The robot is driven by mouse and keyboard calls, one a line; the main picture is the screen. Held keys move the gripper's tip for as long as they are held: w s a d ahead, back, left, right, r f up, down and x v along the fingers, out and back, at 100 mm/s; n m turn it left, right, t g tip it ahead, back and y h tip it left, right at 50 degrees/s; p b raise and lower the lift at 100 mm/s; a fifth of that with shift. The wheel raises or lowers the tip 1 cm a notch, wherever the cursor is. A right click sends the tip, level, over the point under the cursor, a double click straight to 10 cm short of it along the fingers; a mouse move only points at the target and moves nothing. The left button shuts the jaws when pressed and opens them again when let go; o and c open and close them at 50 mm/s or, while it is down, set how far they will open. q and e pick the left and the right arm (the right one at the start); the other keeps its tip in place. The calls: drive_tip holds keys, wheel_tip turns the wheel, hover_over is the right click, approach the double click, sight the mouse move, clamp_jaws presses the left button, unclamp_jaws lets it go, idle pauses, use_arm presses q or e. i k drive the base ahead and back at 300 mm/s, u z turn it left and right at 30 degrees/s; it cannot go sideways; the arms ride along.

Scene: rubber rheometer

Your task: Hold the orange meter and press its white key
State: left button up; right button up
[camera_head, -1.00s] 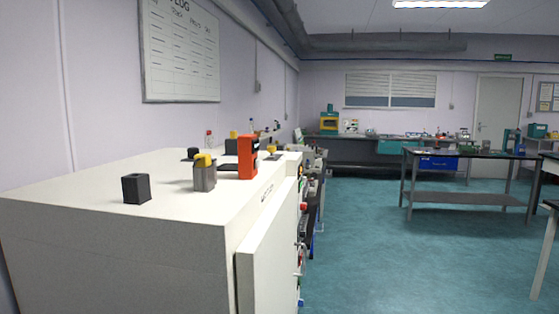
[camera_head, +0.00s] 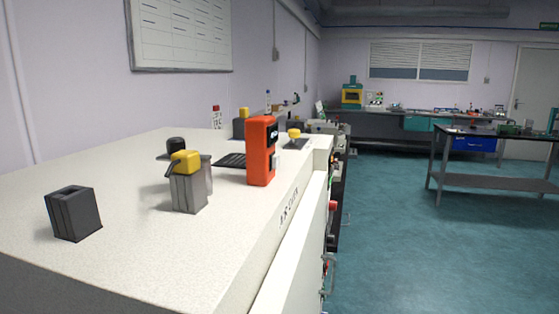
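The orange meter (camera_head: 260,158) stands upright on the pale cabinet top (camera_head: 140,262), near its right edge. A dark panel shows on its right-hand face, with a small pale patch (camera_head: 275,162) below that may be the white key; it is too small to tell. Nothing touches the meter. Neither of my grippers is in view.
A grey block with a yellow top (camera_head: 188,185) stands left of the meter, and a dark hollow block (camera_head: 74,213) at front left. Behind are a black-topped item (camera_head: 175,147) and a dark flat grille (camera_head: 231,160). Open floor (camera_head: 430,250) lies to the right.

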sight(275, 159)
drive_tip(key=k, duration=0.5)
drive_tip(key=z, duration=2.4)
drive_tip(key=i, duration=1.65)
drive_tip(key=u, duration=3.7)
